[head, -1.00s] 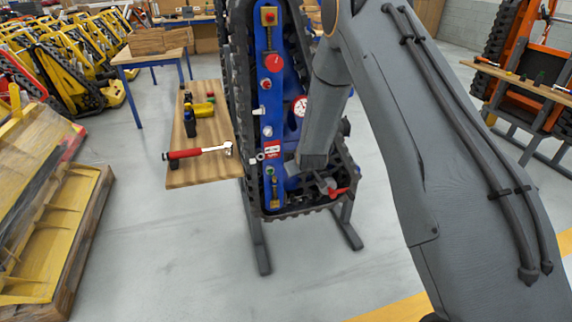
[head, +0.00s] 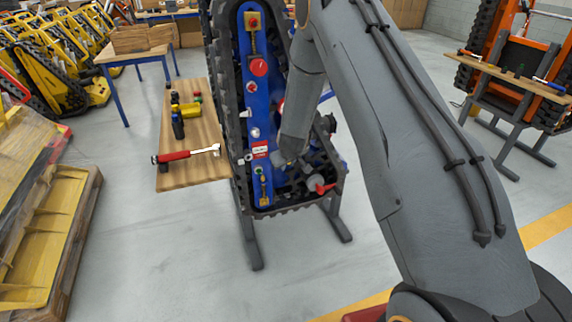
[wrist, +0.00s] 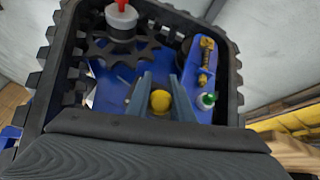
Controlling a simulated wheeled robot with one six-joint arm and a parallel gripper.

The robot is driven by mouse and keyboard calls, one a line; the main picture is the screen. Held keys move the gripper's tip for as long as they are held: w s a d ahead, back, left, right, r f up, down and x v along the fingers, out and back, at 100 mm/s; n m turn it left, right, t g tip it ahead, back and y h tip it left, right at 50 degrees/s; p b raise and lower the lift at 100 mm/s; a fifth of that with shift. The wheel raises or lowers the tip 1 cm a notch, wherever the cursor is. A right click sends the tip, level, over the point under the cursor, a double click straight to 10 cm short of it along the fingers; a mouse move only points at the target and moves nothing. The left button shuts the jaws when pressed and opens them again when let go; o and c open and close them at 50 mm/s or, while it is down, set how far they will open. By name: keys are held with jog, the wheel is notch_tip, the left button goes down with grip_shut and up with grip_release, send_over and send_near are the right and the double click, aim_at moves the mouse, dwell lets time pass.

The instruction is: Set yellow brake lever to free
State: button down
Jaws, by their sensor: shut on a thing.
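The yellow brake lever shows in the wrist view as a round yellow knob (wrist: 160,102) low in the middle of the blue carrier's end. My gripper (wrist: 158,88) has its two grey fingers on either side of this knob, shut on it. The lever's shaft and its pivot are hidden under the knob. In the head view my gripper (head: 281,158) is at the lower part of the blue tracked carrier (head: 248,103), and the lever cannot be made out there.
A green button (wrist: 207,99) and a brass spring fitting (wrist: 205,62) are right of the fingers. A toothed sprocket (wrist: 121,45) with a red-topped part lies beyond. Black track surrounds the area. A wooden bench (head: 200,166) with a red-handled wrench (head: 186,155) stands left of the carrier.

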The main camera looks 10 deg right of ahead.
jog(key=c, duration=1.6)
grip_release()
jog(key=shift+o, duration=0.2)
jog(key=b+v, duration=0.1)
jog(key=v, duration=0.5)
jog(key=shift+r, duration=0.1)
jog(key=shift+v, duration=0.8)
